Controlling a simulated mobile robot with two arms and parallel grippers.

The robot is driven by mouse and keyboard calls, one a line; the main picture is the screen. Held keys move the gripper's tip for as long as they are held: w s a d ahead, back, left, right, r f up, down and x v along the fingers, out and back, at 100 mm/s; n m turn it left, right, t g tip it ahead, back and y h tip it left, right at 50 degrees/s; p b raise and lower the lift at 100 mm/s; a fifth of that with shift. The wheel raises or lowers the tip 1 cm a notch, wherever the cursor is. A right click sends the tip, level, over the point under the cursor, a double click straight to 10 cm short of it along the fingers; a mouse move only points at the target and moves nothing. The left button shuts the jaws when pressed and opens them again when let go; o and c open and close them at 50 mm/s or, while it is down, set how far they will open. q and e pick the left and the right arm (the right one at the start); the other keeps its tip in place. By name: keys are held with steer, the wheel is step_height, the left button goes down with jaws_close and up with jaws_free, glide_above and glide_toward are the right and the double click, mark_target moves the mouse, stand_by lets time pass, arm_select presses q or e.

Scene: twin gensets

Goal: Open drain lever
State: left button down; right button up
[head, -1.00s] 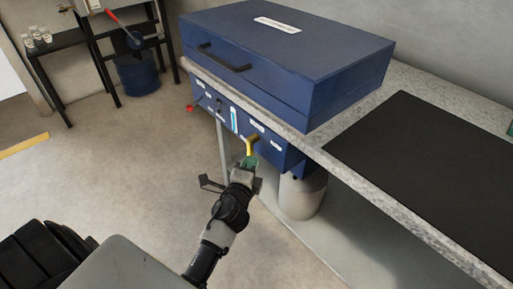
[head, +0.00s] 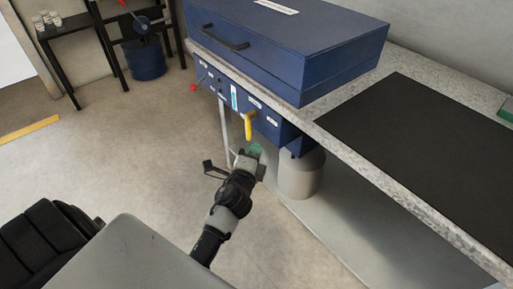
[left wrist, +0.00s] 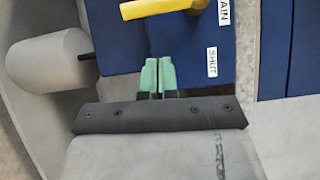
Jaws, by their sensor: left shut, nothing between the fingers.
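The yellow drain lever (head: 249,125) is on the front of the blue panel under the bench top and hangs downward in the head view. In the left wrist view the lever (left wrist: 160,8) is at the top edge and partly cut off, beside a partly visible label ending in "AIN". A "SHUT" label (left wrist: 212,62) is near it. My left gripper (head: 255,151) is just below the lever in the head view, apart from it. Its green fingertips (left wrist: 158,74) are together and empty in the left wrist view. My right gripper is not in view.
A blue case (head: 285,45) with a black handle lies on the speckled bench top (head: 415,195), beside a black mat (head: 410,120). A pale cylinder (head: 301,175) hangs under the panel. A small red knob (head: 194,87) is at the panel's left. Open floor lies to the left.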

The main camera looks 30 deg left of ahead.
arm_select(q)
steer(key=v, duration=0.8)
steer(key=shift+s+a, duration=0.25)
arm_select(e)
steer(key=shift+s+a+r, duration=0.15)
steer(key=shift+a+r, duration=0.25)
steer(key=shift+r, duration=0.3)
